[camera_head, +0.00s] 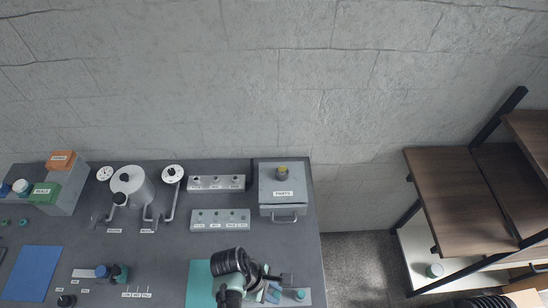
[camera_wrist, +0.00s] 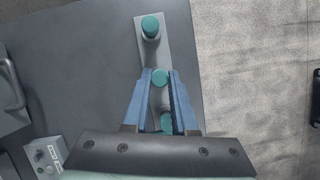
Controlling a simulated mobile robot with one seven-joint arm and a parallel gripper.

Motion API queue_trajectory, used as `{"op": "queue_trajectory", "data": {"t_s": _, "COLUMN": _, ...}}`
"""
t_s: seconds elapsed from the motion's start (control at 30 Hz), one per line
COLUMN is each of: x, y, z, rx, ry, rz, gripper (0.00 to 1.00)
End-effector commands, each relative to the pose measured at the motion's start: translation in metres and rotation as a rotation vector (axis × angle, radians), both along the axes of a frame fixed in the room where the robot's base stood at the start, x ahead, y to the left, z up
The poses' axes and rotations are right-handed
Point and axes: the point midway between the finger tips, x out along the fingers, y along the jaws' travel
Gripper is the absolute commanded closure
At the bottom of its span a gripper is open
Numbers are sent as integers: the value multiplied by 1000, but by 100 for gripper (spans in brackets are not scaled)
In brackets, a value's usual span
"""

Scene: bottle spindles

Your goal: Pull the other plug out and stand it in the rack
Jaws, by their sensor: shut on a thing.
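A narrow grey strip (camera_wrist: 143,55) on the dark bench holds teal-topped plugs. One plug (camera_wrist: 151,27) stands at its far end, clear of my gripper. My gripper (camera_wrist: 161,76) has blue fingers and is shut on a second teal plug (camera_wrist: 160,78) over the middle of the strip. A third teal top (camera_wrist: 167,121) shows lower down between the fingers, partly hidden by them. I cannot tell whether the held plug is seated or lifted. In the head view, the strip (camera_head: 305,303) and one teal plug (camera_head: 300,295) show at the bench's front right, beside my gripper (camera_head: 272,293).
A teal mat (camera_head: 200,281) lies left of my arm. A grey parts box (camera_head: 281,192) and two grey labelled blocks (camera_head: 220,220) (camera_head: 216,184) stand behind. The bench's right edge is close to the strip, with floor beyond. A shelf unit (camera_head: 462,211) stands further right.

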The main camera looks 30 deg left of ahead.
Motion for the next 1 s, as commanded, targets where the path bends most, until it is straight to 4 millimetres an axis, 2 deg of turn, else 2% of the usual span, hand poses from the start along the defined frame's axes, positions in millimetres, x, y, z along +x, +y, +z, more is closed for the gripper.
{"op": "queue_trajectory", "data": {"t_s": 1.0, "x": 0, "y": 0, "z": -6, "rx": 0, "ry": -1, "rz": 0, "gripper": 100}}
